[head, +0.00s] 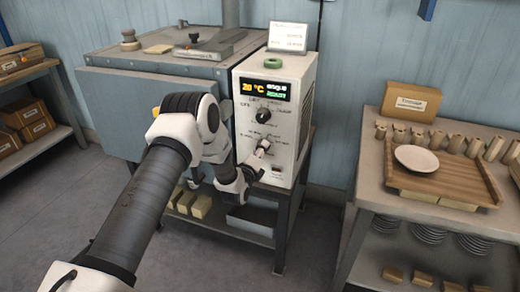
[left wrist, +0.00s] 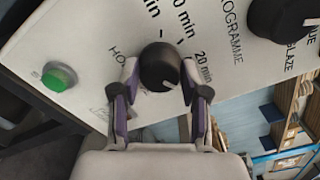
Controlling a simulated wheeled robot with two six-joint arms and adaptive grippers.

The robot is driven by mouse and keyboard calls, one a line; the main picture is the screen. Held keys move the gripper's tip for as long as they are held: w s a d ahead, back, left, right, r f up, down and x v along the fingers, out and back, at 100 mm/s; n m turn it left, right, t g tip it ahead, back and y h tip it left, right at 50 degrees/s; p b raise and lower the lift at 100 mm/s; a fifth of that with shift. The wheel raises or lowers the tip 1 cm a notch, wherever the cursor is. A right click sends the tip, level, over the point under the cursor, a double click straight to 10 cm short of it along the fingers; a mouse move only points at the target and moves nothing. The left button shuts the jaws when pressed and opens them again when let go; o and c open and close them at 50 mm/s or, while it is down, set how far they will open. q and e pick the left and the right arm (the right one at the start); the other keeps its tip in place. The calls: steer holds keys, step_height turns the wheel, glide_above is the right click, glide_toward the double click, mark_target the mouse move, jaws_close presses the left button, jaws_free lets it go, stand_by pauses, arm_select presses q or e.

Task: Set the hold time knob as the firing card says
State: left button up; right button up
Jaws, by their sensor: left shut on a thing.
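The white control box (head: 283,80) has a lit display (head: 264,88) reading 20 °C, an upper dark knob (head: 262,116) and a lower hold time knob (head: 265,145). In the left wrist view the hold time knob (left wrist: 160,68) is black and round, with a short light mark toward its lower right. A "20 min" label is beside it; the other labels are partly cut off. My left gripper (head: 256,158) is shut on this knob, with one finger on each side (left wrist: 159,78). The firing card (head: 288,37) stands on the box; its small text is unreadable. My right gripper is out of view.
A green button (left wrist: 59,76) is on the same panel, and the programme knob (left wrist: 283,17) is close by.

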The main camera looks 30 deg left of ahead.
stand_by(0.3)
arm_select(q)
steer(key=o, duration=1.2)
steer(key=shift+w, duration=0.1)
steer(key=shift+c, duration=0.2)
steer(key=v, duration=1.2)
steer(key=shift+d, duration=0.1)
